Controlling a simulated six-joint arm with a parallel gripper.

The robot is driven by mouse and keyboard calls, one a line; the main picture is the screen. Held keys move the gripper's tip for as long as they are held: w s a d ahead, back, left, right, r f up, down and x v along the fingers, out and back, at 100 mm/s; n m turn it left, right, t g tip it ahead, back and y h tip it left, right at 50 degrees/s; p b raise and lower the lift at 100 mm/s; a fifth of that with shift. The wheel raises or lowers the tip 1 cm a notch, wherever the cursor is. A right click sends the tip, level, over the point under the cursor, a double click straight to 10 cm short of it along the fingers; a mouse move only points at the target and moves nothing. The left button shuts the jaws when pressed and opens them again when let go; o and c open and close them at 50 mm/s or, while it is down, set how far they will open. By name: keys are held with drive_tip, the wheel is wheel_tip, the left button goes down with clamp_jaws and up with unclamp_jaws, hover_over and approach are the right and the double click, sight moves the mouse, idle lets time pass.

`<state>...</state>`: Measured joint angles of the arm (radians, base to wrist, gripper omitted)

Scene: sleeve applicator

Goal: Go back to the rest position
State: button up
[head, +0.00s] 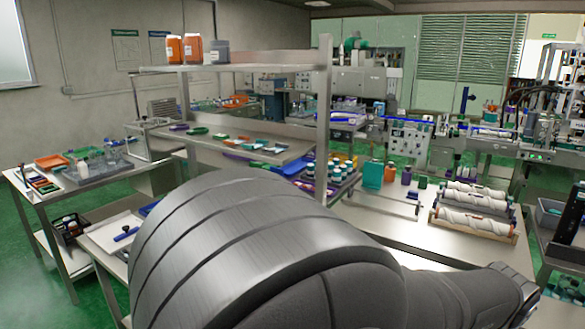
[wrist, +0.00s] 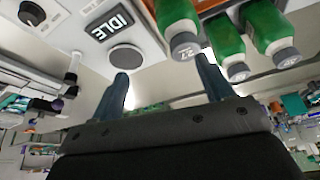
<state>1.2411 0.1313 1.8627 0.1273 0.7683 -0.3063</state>
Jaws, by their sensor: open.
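My gripper (wrist: 161,68) shows in the wrist view with its two dark blue-grey fingers spread apart. Nothing is held between them. A panel with a display reading IDLE (wrist: 108,20) and a round grey disc (wrist: 125,58) lies beyond the left fingertip. In the head view, my large grey arm fills the lower middle and right, and the gripper's fingers cannot be made out.
More green bottles (wrist: 226,45) stand beside the first. A shelf unit (head: 250,67) with a tall post stands behind my arm. A side table (head: 50,195) is at left.

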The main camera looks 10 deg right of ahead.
drive_tip(key=s+r, duration=0.5)
drive_tip(key=s, duration=0.3)
drive_tip(key=s+d+r, duration=0.1)
drive_tip(key=s+d, duration=0.1)
drive_tip(key=d, duration=0.5)
drive_tip(key=s+d+r, duration=0.2)
drive_tip(key=s+d, duration=0.1)
drive_tip(key=d, duration=0.3)
drive_tip(key=w+d+f, duration=0.3)
drive_tip(key=w+f, duration=0.4)
drive_tip(key=w, duration=0.4)
drive_tip(key=shift+o, duration=0.5)
drive_tip(key=o, duration=0.5)
drive_tip(key=s+a+r+m+g+y, duration=0.1)
drive_tip(key=s+a+r+m+y, duration=0.1)
drive_tip(key=s+a+r+m, duration=0.5)
drive_tip(key=s+a+r+m+g+y, duration=0.15)
drive_tip(key=s+r+m, duration=0.25)
drive_tip(key=s+m, duration=0.5)
wheel_tip(320, 180, down, 10)
drive_tip(key=s, duration=0.1)
drive_tip(key=shift+a+n, duration=0.3)
drive_tip(key=shift+a, duration=0.1)
drive_tip(key=shift+y, duration=0.25)
